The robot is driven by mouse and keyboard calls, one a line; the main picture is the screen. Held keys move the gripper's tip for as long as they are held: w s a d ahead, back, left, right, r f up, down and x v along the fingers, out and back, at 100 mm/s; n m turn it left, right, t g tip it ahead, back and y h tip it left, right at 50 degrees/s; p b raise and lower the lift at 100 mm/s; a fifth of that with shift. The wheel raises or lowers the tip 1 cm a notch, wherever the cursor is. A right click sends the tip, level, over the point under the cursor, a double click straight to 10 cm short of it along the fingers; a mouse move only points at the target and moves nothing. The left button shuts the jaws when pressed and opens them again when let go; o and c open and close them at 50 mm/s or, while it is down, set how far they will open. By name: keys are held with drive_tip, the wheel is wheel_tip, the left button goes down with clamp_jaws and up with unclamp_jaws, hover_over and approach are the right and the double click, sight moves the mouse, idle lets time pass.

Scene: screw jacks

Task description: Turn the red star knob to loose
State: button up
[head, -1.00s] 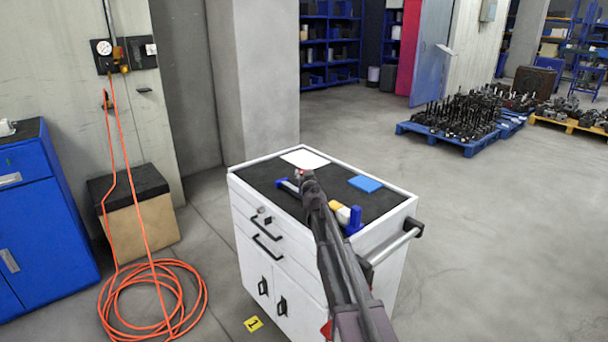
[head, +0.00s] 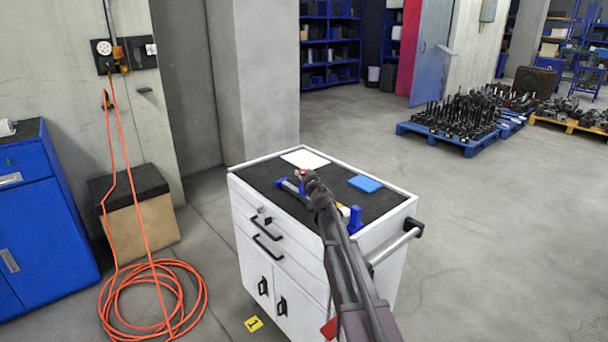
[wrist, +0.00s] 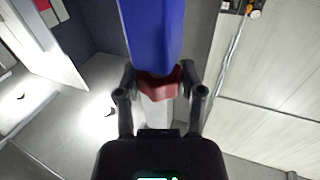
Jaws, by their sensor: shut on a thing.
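The red star knob (wrist: 158,86) sits between my two fingertips in the wrist view, at the end of a blue part (wrist: 152,35). My gripper (wrist: 160,92) is shut on the knob, one finger on each side. In the head view a little red of the knob (head: 302,173) shows at the tip of my gripper (head: 307,177), above the cart. A blue jack end with a grey bar (head: 290,187) is just left of it.
The jack lies on the black top of a white cart (head: 262,180). A white sheet (head: 305,159) and a blue block (head: 365,184) lie behind it. An orange hose (head: 160,300) is coiled on the floor at left. Open floor lies to the right.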

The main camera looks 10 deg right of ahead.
drive_tip(key=shift+a, duration=0.1)
drive_tip(key=o, duration=1.2)
drive_tip(key=shift+s, duration=0.1)
drive_tip(key=s, duration=0.4)
drive_tip(key=s+d, duration=0.1)
drive_tip(key=s, duration=0.6)
drive_tip(key=shift+s+d, duration=0.35)
